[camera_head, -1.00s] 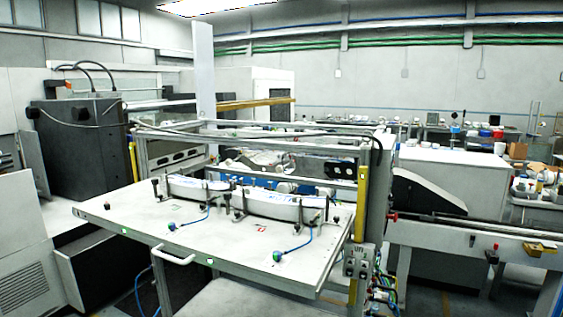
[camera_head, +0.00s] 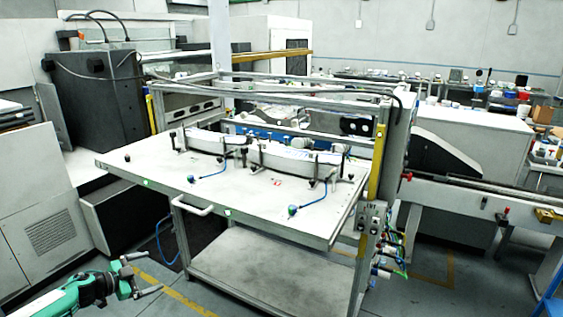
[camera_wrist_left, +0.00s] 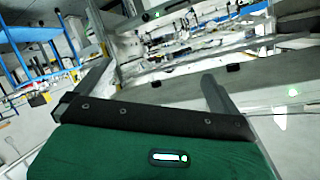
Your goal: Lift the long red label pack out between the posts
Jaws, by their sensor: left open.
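Two long, pale label packs lie end to end on the white table, the left pack (camera_head: 206,141) and the right pack (camera_head: 292,156). Both look white from here; I cannot make out a red one. Dark clamp posts (camera_head: 244,157) stand along them. My left gripper (camera_head: 152,273) is open and empty, low at the bottom left, well in front of and below the table. Its two spread fingers also show in the left wrist view (camera_wrist_left: 158,72), with nothing between them. My right gripper is in neither view now.
The white table (camera_head: 160,172) has a front handle (camera_head: 192,208), blue cables and a lower shelf (camera_head: 270,275). A grey cabinet (camera_head: 45,235) stands at the left. Floor is open in front.

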